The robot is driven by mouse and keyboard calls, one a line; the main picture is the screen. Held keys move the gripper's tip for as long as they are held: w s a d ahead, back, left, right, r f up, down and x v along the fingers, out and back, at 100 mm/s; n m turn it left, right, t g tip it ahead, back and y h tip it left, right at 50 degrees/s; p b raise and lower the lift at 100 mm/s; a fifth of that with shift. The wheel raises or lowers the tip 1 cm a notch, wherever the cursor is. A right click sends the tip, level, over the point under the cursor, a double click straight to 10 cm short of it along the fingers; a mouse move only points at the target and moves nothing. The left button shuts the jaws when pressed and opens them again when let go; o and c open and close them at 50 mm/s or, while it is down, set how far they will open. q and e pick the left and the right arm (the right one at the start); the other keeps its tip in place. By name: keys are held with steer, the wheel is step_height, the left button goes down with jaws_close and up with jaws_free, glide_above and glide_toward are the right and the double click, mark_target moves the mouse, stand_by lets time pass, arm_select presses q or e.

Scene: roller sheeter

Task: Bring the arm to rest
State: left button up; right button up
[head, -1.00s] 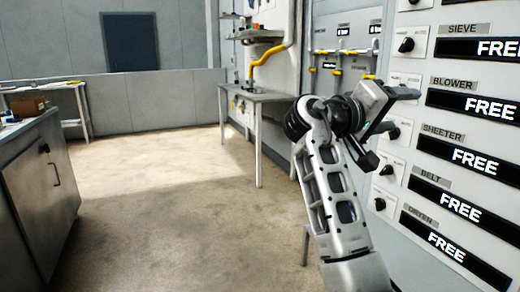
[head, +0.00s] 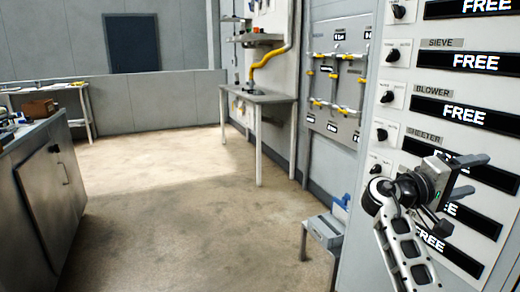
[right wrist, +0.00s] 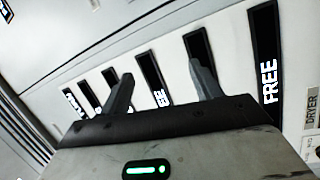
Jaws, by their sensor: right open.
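My right gripper (head: 470,174) is at the lower right of the head view, in front of the panel (head: 362,215) of switches and black signs. Its two fingers are apart with nothing between them. In the right wrist view the open fingers (right wrist: 163,85) point toward the panel's signs, and I cannot tell how far off the panel is. The gripper hides parts of the sheeter sign and the signs below it. My left gripper is not in view.
A grey box (head: 325,231) on a low stand is left of my right arm. A metal cabinet (head: 38,195) stands at the left, and a small table (head: 262,97) farther back. The floor (head: 170,210) between them is clear. Yellow-handled pipes (head: 335,107) line the wall.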

steer(key=s+d+f+n+g+h+p, duration=0.1)
steer(key=s+d+f+g+h+p, duration=0.1)
steer(key=s+d, duration=0.6)
steer(key=w+f+n+t+y, duration=0.45)
steer(key=w+f+t, duration=0.3)
steer(key=w, duration=0.35)
steer(key=w+a+f+m+t+y, duration=0.2)
steer(key=w+a+t+y, duration=0.75)
steer(key=a+y, duration=0.5)
steer(key=s+a+f+n+g+y, duration=0.1)
steer(key=s+a+f+g+y, duration=0.1)
steer(key=s+a+f, duration=0.6)
steer(key=s+a+f+g+y, duration=0.2)
steer(key=s+a+f, duration=0.3)
steer(key=s+f, duration=0.5)
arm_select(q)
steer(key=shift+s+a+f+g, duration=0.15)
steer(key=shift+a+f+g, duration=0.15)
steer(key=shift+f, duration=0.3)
arm_select(e)
steer(key=s+a+f+g+y, duration=0.1)
steer(key=s+a, duration=0.2)
steer(key=s, duration=0.6)
steer(key=s+a+f+g+y, duration=0.1)
steer(key=s+a, duration=0.3)
steer(key=s, duration=0.5)
steer(key=shift+s+a+f+m, duration=0.3)
steer(key=shift+s+f+m, duration=0.1)
steer(key=shift+f+m, duration=0.1)
